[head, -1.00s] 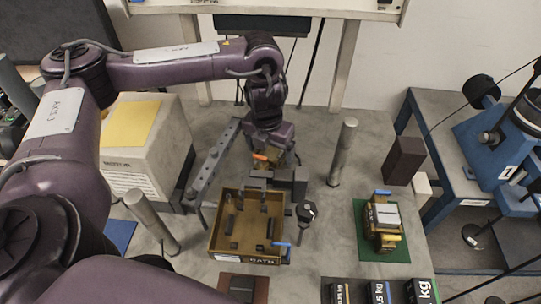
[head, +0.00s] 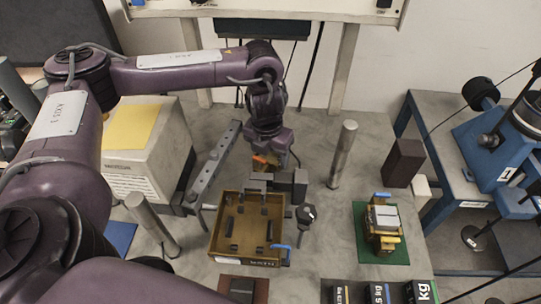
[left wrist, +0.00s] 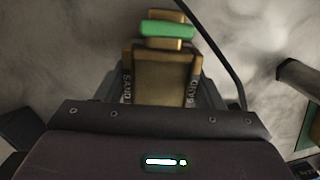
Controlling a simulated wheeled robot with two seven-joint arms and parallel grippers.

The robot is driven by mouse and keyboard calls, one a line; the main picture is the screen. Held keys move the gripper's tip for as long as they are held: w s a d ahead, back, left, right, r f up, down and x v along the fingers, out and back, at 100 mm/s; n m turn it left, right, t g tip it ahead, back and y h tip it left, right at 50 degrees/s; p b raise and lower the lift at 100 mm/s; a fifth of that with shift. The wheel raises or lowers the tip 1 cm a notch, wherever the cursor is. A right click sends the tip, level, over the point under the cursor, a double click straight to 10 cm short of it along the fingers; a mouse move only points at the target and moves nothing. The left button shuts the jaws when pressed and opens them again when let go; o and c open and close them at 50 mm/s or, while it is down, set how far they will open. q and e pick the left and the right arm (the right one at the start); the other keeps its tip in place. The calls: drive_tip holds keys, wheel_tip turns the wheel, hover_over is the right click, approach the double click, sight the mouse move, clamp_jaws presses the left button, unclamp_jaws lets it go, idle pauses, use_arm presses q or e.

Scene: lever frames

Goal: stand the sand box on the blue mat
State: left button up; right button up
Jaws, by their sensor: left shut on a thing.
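My left gripper (head: 266,163) reaches in from the left and points down behind the brown tray. It is shut on the sand box (left wrist: 160,78), a brown box with lettering on its sides and a green band across one end. In the head view the box is mostly hidden by the gripper and the grey blocks; only a tan patch shows. I cannot tell whether it touches the table. The blue mat (head: 121,236) lies at the left, partly covered by my arm. It looks bare where it shows. My right gripper is not in view.
The brown tray (head: 217,245) with small dark blocks stands between gripper and front edge. Metal posts (head: 343,153) and (head: 150,222), a slanted grey bar (head: 213,165) and a pale machine (head: 150,150) stand around. A green mat (head: 372,254) holds a tan box.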

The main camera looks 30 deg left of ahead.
sight(271, 154)
use_arm(q)
drive_tip(key=shift+w+r, duration=0.15)
drive_tip(key=shift+r, duration=0.1)
wheel_tip(271, 154, up, 10)
drive_tip(key=shift+f+p, duration=0.2)
drive_tip(key=shift+p, duration=0.75)
